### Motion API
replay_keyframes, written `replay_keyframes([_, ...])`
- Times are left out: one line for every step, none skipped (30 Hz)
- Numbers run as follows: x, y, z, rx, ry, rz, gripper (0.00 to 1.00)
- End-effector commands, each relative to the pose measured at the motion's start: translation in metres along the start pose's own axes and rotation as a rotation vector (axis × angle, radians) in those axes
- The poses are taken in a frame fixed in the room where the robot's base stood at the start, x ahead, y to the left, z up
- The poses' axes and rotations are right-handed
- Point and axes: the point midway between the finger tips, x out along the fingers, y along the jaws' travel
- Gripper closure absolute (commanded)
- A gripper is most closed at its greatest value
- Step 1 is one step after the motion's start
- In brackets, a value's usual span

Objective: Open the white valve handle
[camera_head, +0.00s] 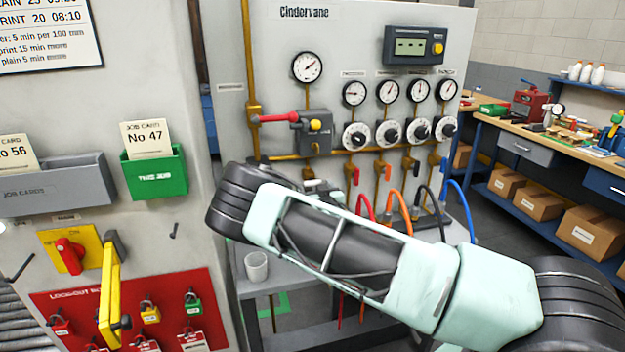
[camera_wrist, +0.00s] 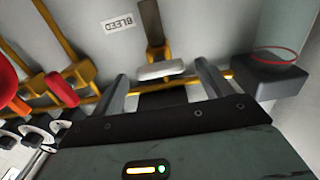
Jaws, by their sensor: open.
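The white valve handle (camera_wrist: 160,70) shows in the wrist view as a short white bar on a brass fitting, below a label reading BLEED (camera_wrist: 118,24). My gripper (camera_wrist: 162,78) is open, with one finger to each side of the handle in the picture. I see gaps between the handle and both fingers, and I cannot tell how far the fingertips reach in depth. In the head view a small whitish piece (camera_head: 316,185), likely this handle, shows just above my arm. My arm hides the gripper there.
The grey Cindervane panel (camera_head: 340,35) carries gauges, dials and brass pipes. A red lever (camera_head: 275,118) sticks out to the left. Red, orange, black and blue hoses hang below. A cup (camera_head: 256,266) stands on the shelf.

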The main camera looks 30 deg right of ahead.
Motion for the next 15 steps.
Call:
replay_keyframes([0.008, 0.000, -0.002, -0.001, 0.000, -0.002, 0.22])
replay_keyframes([0.012, 0.000, -0.001, -0.001, 0.000, -0.001, 0.22])
replay_keyframes([0.016, 0.000, -0.001, -0.001, 0.000, -0.001, 0.22])
replay_keyframes([0.019, 0.001, -0.001, -0.001, 0.001, 0.000, 0.22])
replay_keyframes([0.022, 0.000, -0.001, -0.001, 0.001, -0.001, 0.22])
replay_keyframes([0.024, 0.001, -0.001, -0.001, 0.000, 0.000, 0.22])
replay_keyframes([0.026, 0.001, 0.000, -0.001, -0.001, 0.000, 0.22])
replay_keyframes([0.027, 0.000, 0.000, -0.001, -0.001, 0.000, 0.22])
replay_keyframes([0.028, 0.000, 0.000, -0.001, 0.000, 0.000, 0.22])
replay_keyframes([0.029, 0.000, 0.000, 0.000, 0.000, 0.000, 0.22])
replay_keyframes([0.029, 0.000, 0.000, 0.000, 0.000, 0.000, 0.22])
replay_keyframes([0.030, 0.000, 0.000, 0.000, 0.000, 0.000, 0.22])
replay_keyframes([0.030, 0.000, 0.000, 0.000, 0.000, 0.000, 0.22])
replay_keyframes([0.030, 0.000, 0.000, 0.000, 0.000, 0.000, 0.22])
replay_keyframes([0.029, 0.000, 0.000, 0.000, 0.000, 0.000, 0.22])
